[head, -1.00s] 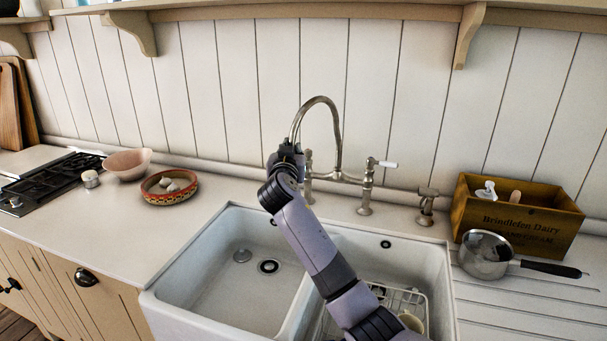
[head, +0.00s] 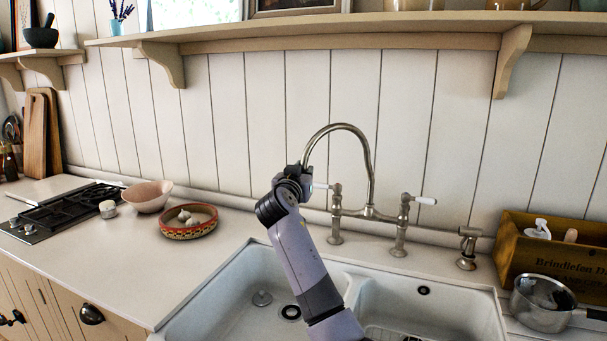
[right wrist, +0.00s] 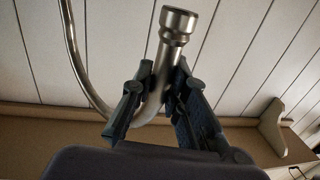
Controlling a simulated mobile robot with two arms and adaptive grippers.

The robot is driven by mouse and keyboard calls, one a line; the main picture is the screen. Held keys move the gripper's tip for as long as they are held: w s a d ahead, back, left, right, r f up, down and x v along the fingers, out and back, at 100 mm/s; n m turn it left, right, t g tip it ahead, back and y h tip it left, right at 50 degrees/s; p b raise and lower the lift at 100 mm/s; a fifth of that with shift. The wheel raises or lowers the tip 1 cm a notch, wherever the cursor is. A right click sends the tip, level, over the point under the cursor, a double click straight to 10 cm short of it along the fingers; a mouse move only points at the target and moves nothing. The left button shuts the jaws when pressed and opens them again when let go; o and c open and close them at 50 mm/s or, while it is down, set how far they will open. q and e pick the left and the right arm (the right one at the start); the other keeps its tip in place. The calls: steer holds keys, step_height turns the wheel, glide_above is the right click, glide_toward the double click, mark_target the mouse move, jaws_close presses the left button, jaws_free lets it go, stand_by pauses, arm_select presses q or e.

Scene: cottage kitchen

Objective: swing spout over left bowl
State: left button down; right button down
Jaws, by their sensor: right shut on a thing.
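The curved metal spout (head: 347,127) rises from the bridge tap behind the sink and arches to the left. My right gripper (head: 293,176) is shut on the spout near its free end, and hides that end in the head view. In the right wrist view, the spout (right wrist: 160,75) passes between the two fingers of my right gripper (right wrist: 158,85), and its flared tip sticks out beyond them. The left bowl (head: 232,312) of the white sink is in front, with the spout's held end on the left side of the divider (head: 346,285) in the picture. My left gripper is out of view.
The tap handles (head: 424,201) stand by the spout's foot. A patterned dish (head: 188,231), a pink bowl (head: 147,197) and a hob (head: 60,215) are on the left counter. A wooden crate (head: 550,258) and a saucepan (head: 541,304) are on the right. A shelf (head: 330,41) runs above.

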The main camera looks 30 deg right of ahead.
steer(key=c, duration=1.5)
jaws_free()
steer(key=shift+c, duration=0.2)
steer(key=v, duration=1.2)
